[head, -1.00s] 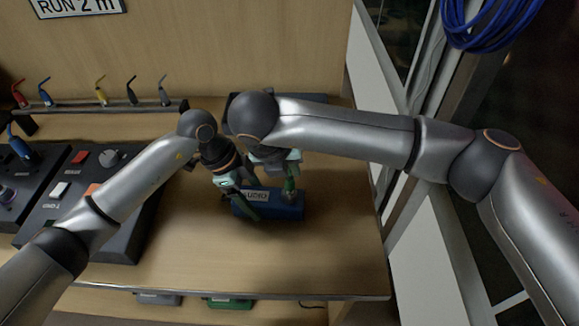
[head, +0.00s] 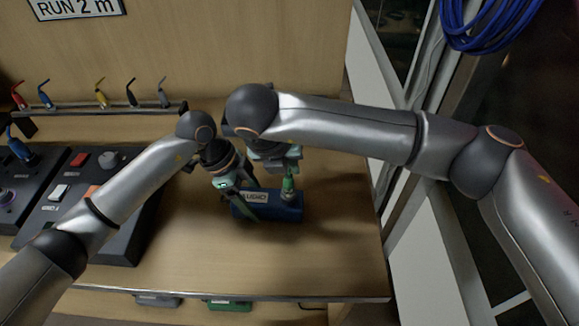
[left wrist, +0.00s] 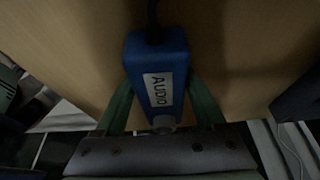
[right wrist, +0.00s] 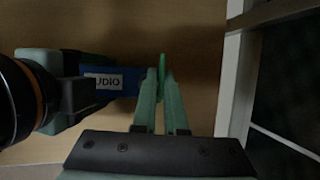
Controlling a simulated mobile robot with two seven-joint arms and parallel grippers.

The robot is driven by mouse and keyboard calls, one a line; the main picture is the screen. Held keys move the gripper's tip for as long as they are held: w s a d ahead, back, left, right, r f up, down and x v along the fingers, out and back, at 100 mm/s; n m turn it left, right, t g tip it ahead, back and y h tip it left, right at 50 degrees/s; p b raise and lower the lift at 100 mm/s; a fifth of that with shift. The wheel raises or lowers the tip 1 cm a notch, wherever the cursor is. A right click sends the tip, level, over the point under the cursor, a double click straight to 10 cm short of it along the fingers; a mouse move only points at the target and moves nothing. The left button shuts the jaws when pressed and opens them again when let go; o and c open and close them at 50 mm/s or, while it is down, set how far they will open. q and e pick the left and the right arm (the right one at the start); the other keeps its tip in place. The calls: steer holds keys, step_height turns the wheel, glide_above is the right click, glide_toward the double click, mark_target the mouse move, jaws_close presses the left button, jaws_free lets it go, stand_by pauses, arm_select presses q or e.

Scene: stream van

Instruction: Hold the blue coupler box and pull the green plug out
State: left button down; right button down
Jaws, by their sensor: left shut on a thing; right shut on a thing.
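The blue coupler box (head: 278,212) with a white AUDIO label lies over the bench's right half. My left gripper (head: 250,203) is shut on it, one finger across its front. The left wrist view shows the box (left wrist: 158,62) between both fingers, with a dark cable at its far end and a grey round fitting (left wrist: 163,123) at its near end. My right gripper (right wrist: 160,88) is shut on the green plug (right wrist: 162,62), beside the box's end (right wrist: 123,88). In the head view the plug (head: 288,185) stands at the box's right part; I cannot tell whether they touch.
A control panel (head: 85,235) with switches and a knob lies left. A rack (head: 130,107) of coloured leads stands behind. Blue cable coils (head: 500,25) hang upper right. The bench front (head: 330,265) is clear.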

steer(key=shift+r, duration=1)
steer(key=shift+r, duration=1.4)
arm_select(q)
jaws_free()
steer(key=shift+r, duration=0.1)
steer(key=v, duration=1.2)
